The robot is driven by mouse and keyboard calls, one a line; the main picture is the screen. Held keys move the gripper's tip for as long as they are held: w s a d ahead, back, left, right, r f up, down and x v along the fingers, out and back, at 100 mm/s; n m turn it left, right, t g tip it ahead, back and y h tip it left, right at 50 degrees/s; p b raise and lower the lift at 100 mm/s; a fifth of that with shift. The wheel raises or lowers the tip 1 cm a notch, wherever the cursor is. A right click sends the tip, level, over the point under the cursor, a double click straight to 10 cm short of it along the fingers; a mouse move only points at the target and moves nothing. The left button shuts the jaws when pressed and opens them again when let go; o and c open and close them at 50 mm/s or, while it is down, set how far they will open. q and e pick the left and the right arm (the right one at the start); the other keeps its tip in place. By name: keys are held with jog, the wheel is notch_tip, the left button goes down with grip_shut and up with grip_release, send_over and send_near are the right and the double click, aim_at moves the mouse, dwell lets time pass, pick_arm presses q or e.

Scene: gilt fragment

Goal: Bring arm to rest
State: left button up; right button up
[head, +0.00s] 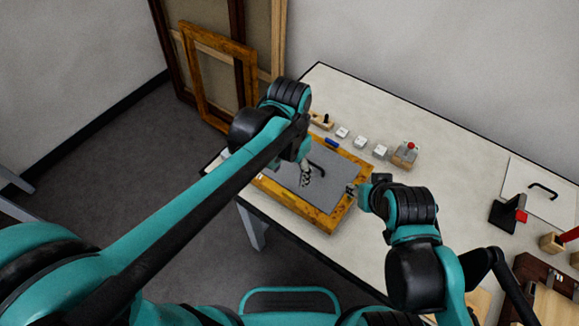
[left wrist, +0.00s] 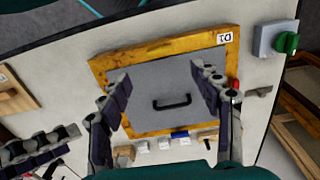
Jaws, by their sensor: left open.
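My left arm reaches in from the left, and its gripper (head: 306,176) is over the grey panel inside a gilt frame (head: 325,222) on the table. In the left wrist view its two fingers (left wrist: 165,85) are spread wide with nothing between them, above the panel and its black handle (left wrist: 173,103). My right gripper (head: 354,189) is at the frame's right edge in the head view; I cannot tell whether it touches the frame. It also shows at the lower left of the left wrist view (left wrist: 40,145), where its jaw opening is unclear.
Several small white blocks (head: 361,142) line the far side of the frame. A wooden block with a red top (head: 405,154) stands to their right. A white board with a black handle (head: 540,192) lies further right. Empty frames (head: 215,75) lean on the wall. Bare table lies between.

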pick_arm(q)
notch_tip(320, 180, up, 2)
jog(key=shift+r, duration=0.1)
dwell(0.5)
jog(key=s+a+f+n+t+b, duration=0.1)
jog(key=s+a+n+t, duration=0.1)
jog(key=a, duration=0.7)
jog(key=s+a+f+n+t, duration=0.1)
jog(key=s+a+n+t, duration=0.2)
jog(key=a, duration=0.6)
jog(key=shift+s+f+n+t+b, duration=0.25)
jog(key=shift+f+n+t+b, duration=0.1)
jog(key=shift+n+t, duration=0.8)
